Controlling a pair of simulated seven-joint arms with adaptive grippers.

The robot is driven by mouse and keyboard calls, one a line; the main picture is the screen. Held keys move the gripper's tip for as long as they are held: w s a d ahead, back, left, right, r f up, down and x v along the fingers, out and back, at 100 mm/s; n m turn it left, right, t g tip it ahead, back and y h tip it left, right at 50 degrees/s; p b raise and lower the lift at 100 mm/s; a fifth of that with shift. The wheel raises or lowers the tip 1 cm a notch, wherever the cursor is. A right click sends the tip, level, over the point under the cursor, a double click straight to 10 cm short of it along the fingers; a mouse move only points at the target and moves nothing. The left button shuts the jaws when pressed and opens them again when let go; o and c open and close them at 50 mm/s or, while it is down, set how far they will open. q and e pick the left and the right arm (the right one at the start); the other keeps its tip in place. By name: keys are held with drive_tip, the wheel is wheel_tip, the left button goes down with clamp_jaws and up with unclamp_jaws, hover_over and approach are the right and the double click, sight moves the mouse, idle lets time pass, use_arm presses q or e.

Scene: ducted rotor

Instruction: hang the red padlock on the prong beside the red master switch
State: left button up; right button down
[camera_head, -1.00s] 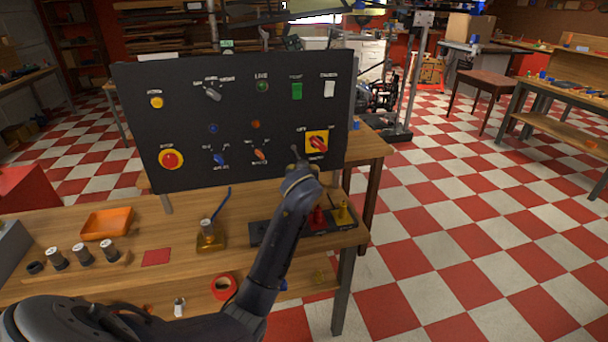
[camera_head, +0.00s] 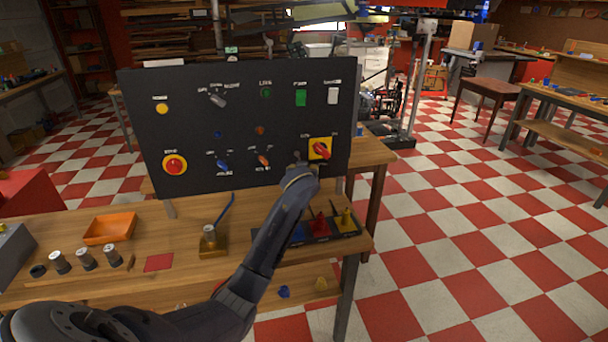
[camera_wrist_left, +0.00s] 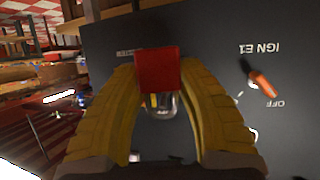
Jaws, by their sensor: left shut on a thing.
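The red padlock (camera_wrist_left: 158,70) shows in the left wrist view as a red block with a clear or metallic loop below it in the picture. My left gripper (camera_wrist_left: 158,100) has its yellow fingers shut on it. In the head view my left gripper (camera_head: 300,166) is at the panel's lower right, just below and left of the red master switch (camera_head: 320,149) on its yellow plate. The padlock is hidden there by my gripper. I cannot make out the prong, or whether the padlock touches it. My right gripper is not in view.
The black panel (camera_head: 190,120) carries several knobs and buttons, among them an orange-red knob (camera_wrist_left: 264,84) near the gripper. Below on the bench are a tray with red (camera_head: 320,224) and yellow (camera_head: 345,218) pieces, a wooden block with a blue rod (camera_head: 212,242) and an orange bin (camera_head: 110,228).

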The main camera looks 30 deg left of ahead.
use_arm(q)
drive_tip(key=shift+w+a+f, duration=0.3)
drive_tip(key=shift+w+a, duration=0.35)
drive_tip(key=shift+w+a+f, duration=0.25)
drive_tip(key=shift+w+a, duration=0.35)
drive_tip(key=shift+f, duration=0.1)
idle(0.3)
drive_tip(key=o, duration=1.2)
drive_tip(key=shift+o, duration=0.2)
